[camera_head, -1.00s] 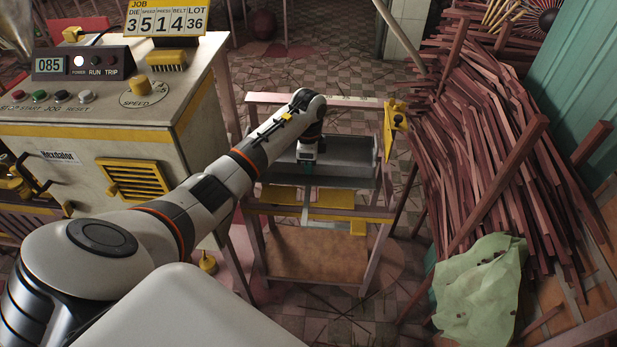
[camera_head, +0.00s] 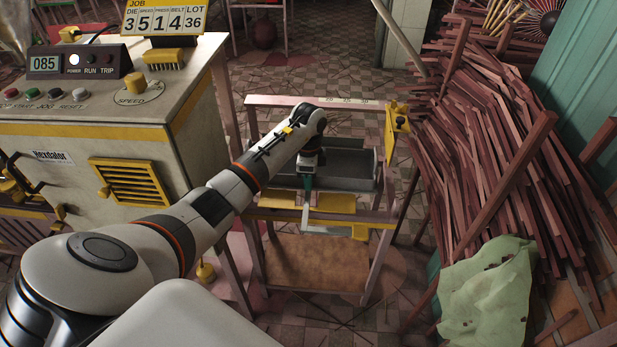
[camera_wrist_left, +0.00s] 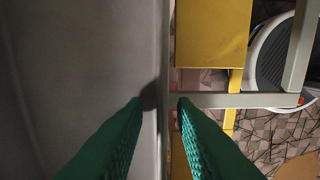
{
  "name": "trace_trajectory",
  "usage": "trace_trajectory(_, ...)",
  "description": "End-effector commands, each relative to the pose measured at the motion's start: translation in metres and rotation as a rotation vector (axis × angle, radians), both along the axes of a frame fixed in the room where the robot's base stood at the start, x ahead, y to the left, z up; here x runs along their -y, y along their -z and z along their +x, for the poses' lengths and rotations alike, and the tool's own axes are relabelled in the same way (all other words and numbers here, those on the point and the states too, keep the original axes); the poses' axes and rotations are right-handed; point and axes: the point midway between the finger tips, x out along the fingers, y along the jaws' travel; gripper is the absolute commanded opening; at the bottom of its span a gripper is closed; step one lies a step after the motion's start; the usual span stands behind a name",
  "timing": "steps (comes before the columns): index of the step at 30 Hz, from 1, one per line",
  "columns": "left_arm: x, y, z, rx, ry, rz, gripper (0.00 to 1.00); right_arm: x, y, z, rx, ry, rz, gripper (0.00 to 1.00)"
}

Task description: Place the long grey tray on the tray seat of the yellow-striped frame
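The long grey tray (camera_head: 348,166) lies across the yellow-striped frame (camera_head: 376,216), behind its front rail. My left gripper (camera_head: 307,187) is at the tray's near side, left of its middle. In the left wrist view the green fingertips (camera_wrist_left: 160,101) are apart, one on each side of the tray's near wall. The tray's bare grey inside (camera_wrist_left: 80,70) fills the left of that view. A gap shows between the fingers and the wall; contact is not clear. My arm hides the tray's left part. The tray seat cannot be made out clearly. My right gripper is not in view.
Yellow plates (camera_head: 330,202) and a pale bracket (camera_head: 305,218) sit at the frame's front. A control machine (camera_head: 100,150) stands close on the left. Piled reddish sticks (camera_head: 490,150) and a green sheet (camera_head: 487,290) crowd the right. Tiled floor shows behind the frame.

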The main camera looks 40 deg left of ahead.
Motion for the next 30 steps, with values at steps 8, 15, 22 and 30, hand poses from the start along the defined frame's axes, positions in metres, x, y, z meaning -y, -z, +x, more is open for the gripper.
trace_trajectory(8,-0.001,-0.025,0.001,0.005,0.000,0.002,0.24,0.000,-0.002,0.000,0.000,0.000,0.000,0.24)
trace_trajectory(15,0.000,-0.077,0.001,0.005,0.001,0.002,0.24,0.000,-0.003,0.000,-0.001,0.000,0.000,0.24)
trace_trajectory(22,0.000,-0.113,0.001,0.002,0.001,0.000,0.24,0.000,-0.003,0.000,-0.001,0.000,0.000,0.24)
trace_trajectory(30,0.000,-0.124,0.000,0.000,0.000,0.000,0.24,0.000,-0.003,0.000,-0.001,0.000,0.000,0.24)
